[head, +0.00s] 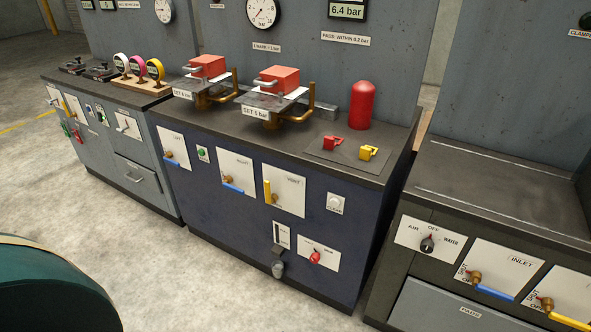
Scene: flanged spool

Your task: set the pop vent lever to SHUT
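A panel whose label seems to read VENT (293,205) is on the front of the dark blue cabinet. It carries a yellow lever (267,191) on a brass valve body; the lever stands roughly upright at the panel's left side. The small position marks are too small to read. No label reading "pop vent" is legible. Two blue levers, one on the panel at far left (172,162) and one on the middle panel (233,187), lie nearly level, sloping down to the right. Neither of my grippers is in view.
On the blue cabinet's top (232,127) stand two red-topped valve assemblies (276,80), a red cylinder (361,106), and small red and yellow clips. A red knob (315,256) is low on its front. A dark green rounded object (50,290) fills the bottom left. Concrete floor between is clear.

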